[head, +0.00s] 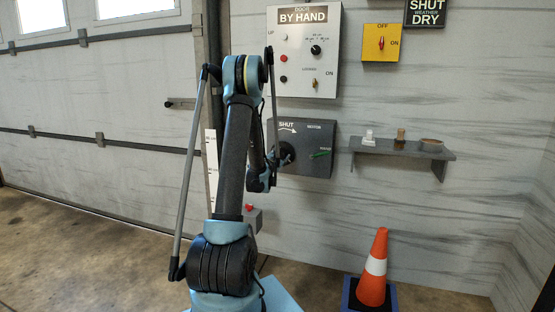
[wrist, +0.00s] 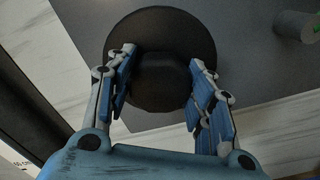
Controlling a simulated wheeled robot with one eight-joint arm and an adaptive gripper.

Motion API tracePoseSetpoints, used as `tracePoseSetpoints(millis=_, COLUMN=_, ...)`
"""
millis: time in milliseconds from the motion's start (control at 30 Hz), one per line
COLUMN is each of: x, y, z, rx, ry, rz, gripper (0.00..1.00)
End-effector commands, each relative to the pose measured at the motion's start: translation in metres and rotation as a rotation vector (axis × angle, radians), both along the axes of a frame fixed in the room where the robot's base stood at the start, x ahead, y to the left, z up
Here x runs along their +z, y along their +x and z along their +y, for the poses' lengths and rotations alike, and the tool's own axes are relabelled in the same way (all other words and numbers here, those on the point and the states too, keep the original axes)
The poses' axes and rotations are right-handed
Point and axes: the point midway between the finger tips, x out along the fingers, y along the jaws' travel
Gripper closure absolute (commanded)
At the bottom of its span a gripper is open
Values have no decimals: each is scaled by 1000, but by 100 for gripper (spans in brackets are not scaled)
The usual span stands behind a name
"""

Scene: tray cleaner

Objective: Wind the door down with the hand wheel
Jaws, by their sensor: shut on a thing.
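The hand wheel (wrist: 160,27) is a round black disc with a raised block at its middle, on the face of a dark grey box (head: 318,165). My gripper (wrist: 164,62) is shut on the wheel's block, one blue finger on each side. In the head view my arm hides the gripper and most of the wheel (head: 287,154). The box reads SHUT with a curved arrow, and has a green lever (head: 320,154) on its right. The pale sectional door (head: 100,165) stands on the left; its lower edge appears close to the floor.
A white panel marked BY HAND (head: 305,75) with knobs hangs above the box. A yellow switch (head: 381,43) is to its right. A shelf (head: 400,149) with small items juts from the wall. An orange cone (head: 373,275) stands on the floor at right.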

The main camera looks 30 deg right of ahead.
Motion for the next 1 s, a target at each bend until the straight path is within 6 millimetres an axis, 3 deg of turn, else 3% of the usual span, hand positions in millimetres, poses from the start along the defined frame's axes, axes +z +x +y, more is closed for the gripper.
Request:
tracePoseSetpoints(millis=400, x=-1, y=1, z=-1, rx=1, ry=147, rz=-172, gripper=75)
tracePoseSetpoints(millis=1000, x=-1, y=1, z=0, rx=-1, ry=176, rz=-207, gripper=75)
